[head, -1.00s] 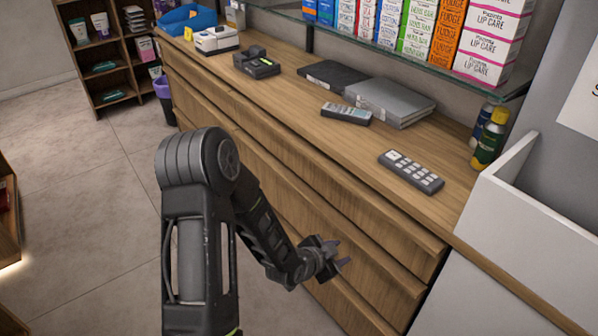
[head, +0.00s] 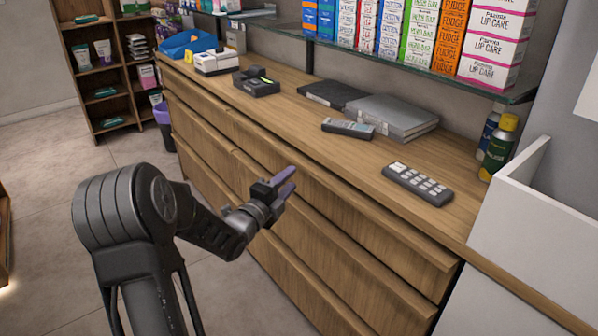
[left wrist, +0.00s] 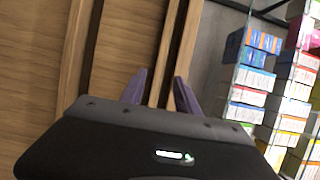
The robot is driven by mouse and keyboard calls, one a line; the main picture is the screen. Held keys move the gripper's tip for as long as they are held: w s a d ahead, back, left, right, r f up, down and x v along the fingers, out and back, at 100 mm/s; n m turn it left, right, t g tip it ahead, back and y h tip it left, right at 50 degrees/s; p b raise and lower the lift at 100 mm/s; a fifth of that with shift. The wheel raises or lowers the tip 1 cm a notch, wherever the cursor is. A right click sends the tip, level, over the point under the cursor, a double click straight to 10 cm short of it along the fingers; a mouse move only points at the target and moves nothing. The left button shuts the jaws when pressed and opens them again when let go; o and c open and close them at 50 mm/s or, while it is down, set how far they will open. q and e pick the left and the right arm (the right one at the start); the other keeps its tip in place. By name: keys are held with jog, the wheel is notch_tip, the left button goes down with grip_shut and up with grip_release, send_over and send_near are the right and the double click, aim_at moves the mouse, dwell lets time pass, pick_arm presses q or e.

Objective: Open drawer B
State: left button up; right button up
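A wooden counter (head: 345,160) has rows of wide drawers along its front, all closed. No letter shows on them, so I cannot tell which is drawer B. My left gripper (head: 287,182) is in front of the top drawer (head: 350,210), close to its upper edge. Its purple-grey fingers are apart and empty. The left wrist view shows the open fingertips (left wrist: 160,76) pointing at the strip between a wooden drawer front (left wrist: 115,50) and the counter edge (left wrist: 173,50). I cannot tell whether they touch the wood. My right gripper is not in view.
On the counter are a calculator-like keypad (head: 420,184), a remote-like device (head: 348,128), a grey binder (head: 390,117) and a black terminal (head: 257,83). A glass shelf (head: 400,62) with boxes hangs above. A white panel (head: 525,215) closes the right end. The floor at left is clear.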

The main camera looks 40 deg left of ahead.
aim_at(303, 168)
pick_arm(q)
jog(key=w, duration=0.5)
jog(key=shift+w+a, duration=0.25)
jog(key=shift+w, duration=0.1)
jog(key=shift+c, duration=0.5)
grip_shut()
dwell(0.6)
